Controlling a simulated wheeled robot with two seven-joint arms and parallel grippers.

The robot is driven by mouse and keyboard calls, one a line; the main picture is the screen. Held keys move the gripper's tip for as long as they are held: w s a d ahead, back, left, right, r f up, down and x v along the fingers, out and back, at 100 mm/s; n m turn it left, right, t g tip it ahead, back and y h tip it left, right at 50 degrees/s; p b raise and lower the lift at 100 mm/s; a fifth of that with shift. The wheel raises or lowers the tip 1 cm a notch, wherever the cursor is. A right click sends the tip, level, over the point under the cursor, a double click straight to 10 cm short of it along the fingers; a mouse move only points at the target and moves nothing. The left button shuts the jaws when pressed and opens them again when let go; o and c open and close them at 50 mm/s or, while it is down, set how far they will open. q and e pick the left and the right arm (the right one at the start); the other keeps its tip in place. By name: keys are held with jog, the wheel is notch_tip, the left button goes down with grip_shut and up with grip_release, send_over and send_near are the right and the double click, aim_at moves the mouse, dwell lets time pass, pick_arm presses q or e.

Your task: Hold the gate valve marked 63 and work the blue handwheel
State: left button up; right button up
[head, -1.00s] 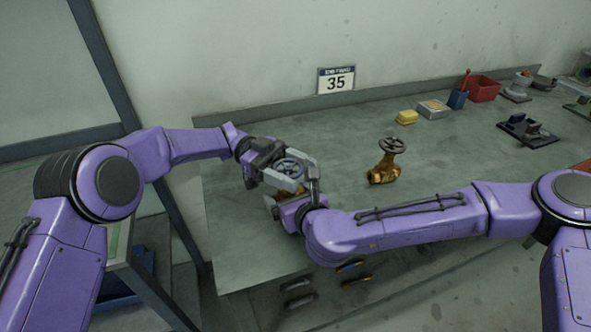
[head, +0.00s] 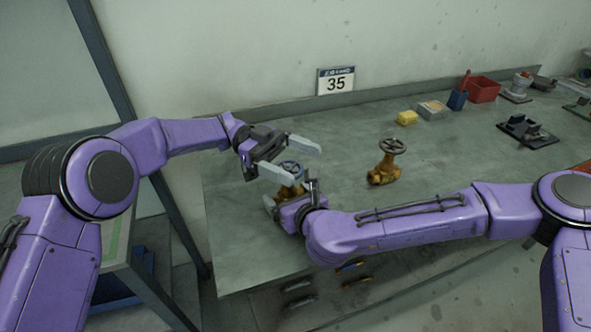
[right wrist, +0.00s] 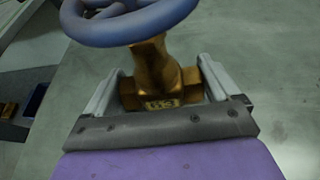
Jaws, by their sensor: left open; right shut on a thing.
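The gate valve marked 63 is a brass body (right wrist: 158,88) with a blue handwheel (right wrist: 135,24) on top, upright in the right wrist view. In the head view its blue handwheel (head: 291,169) shows between the two arms, with a little brass below. My right gripper (head: 290,200) is shut on the valve body, one finger on each side in the right wrist view (right wrist: 160,85). My left gripper (head: 298,160) is open, its fingers spread above and beside the handwheel, apart from it as far as I can tell.
A second brass valve (head: 385,165) with a dark handwheel stands to the right on the bench (head: 240,255).

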pick_arm(q)
notch_tip(320, 180, up, 7)
jog(key=shift+r, duration=0.1)
jog(key=w+a+f+n+t+h, duration=0.1)
jog(key=a+f+n+t+h, duration=0.25)
jog(key=a+t, duration=0.3)
jog(key=n+t, duration=0.6)
jog(key=t, duration=0.1)
send_near(303, 168)
jog(key=shift+y, duration=0.35)
jog(key=d, duration=0.2)
jog(key=w+d, duration=0.1)
jog(key=d, duration=0.1)
jog(key=w+d, duration=0.1)
jog(key=d, duration=0.2)
jog(key=shift+f, duration=0.15)
jog(key=shift+m, duration=0.25)
jog(key=c, duration=1.1)
